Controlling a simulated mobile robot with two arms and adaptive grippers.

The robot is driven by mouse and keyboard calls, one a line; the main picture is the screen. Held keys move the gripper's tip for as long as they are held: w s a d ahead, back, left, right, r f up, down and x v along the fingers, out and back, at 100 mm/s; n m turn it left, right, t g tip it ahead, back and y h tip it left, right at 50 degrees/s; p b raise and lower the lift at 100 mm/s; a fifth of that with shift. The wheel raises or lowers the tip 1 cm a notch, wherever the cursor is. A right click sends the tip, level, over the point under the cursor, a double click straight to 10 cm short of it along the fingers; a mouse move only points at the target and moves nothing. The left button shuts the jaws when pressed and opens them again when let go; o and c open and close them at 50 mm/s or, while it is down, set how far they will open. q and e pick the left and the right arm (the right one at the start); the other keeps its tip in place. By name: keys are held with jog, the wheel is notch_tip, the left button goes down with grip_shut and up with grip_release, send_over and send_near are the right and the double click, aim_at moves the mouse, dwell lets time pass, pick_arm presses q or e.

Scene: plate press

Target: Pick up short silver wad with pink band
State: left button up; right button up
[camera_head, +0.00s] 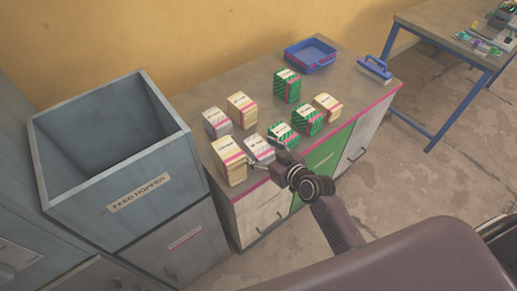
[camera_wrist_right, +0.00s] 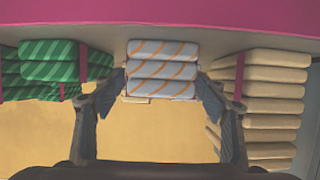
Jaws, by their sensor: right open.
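A short silver wad with a pink band (camera_head: 258,147) stands near the front edge of the cabinet top. In the right wrist view, a pale grey wad with orange diagonal stripes (camera_wrist_right: 162,70) shows between the fingers, beyond a clear space. My right gripper (camera_head: 264,156) is at the front of this wad, and its fingers show open in the right wrist view (camera_wrist_right: 160,86). I cannot tell whether the fingertips touch the wad. A second silver wad with a pink band (camera_head: 217,123) stands farther back on the left. My left gripper is not in view.
A tall cream wad (camera_head: 229,160) stands close on the left, and green wads (camera_head: 283,135) stand close on the right. Other cream wads are nearby. A blue tray (camera_head: 311,56) and a blue-handled tool (camera_head: 375,67) lie at the back. The feed hopper (camera_head: 135,192) is left.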

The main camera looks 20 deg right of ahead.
aim_at(259, 146)
jog(key=shift+w+a+f, duration=0.15)
jog(key=shift+w+f, duration=0.05)
jog(key=shift+w, duration=0.25)
jog(key=c, duration=1.3)
jog(key=shift+o, duration=0.2)
jog(key=shift+r, duration=0.15)
notch_tip(259, 146, up, 20)
